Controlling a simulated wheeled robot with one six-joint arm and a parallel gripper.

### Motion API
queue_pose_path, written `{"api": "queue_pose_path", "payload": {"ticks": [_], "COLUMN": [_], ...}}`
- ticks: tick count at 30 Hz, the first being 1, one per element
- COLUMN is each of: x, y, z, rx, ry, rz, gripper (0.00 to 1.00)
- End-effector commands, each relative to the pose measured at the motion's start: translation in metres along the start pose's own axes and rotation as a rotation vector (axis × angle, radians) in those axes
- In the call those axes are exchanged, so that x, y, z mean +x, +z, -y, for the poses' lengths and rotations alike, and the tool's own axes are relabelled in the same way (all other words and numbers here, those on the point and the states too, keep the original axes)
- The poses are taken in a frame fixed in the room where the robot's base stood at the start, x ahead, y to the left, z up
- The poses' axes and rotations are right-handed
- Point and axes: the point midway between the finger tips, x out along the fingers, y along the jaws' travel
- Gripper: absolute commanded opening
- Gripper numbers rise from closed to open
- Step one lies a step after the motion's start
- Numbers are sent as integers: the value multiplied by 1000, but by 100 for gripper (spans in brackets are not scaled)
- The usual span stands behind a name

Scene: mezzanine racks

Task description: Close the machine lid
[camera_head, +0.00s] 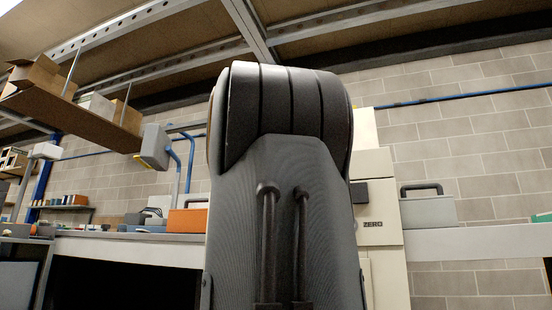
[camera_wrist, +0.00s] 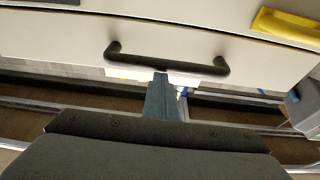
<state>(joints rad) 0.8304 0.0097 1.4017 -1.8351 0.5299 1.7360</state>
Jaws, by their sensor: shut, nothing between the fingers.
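In the wrist view, a pale panel with a dark bar handle (camera_wrist: 165,62) spans the top of the picture. I take it for part of the machine, but cannot tell for sure that it is the lid. My gripper (camera_wrist: 162,82) is shut and empty, its blue-grey fingers ending just below the handle's middle in the picture. Whether they touch it I cannot tell. In the head view, a cream machine (camera_head: 378,215) with a small dark label stands right of centre, mostly hidden by a large dark form close to the camera. My gripper does not show there.
A yellow handle (camera_wrist: 287,25) is at the wrist view's upper right. In the head view, a grey case (camera_head: 428,210) with a dark handle rests on the bench right of the machine. An orange box (camera_head: 187,220) is on the left bench, below a shelf (camera_head: 75,112) with cartons.

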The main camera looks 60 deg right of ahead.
Motion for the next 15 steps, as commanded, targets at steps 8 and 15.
{"api": "queue_pose_path", "payload": {"ticks": [8, 15], "x": [-23, -54], "y": [-46, -37], "z": [8, 9], "rx": [-2, -3], "ry": [-2, -4], "rz": [-24, -32], "gripper": [0, 0]}}
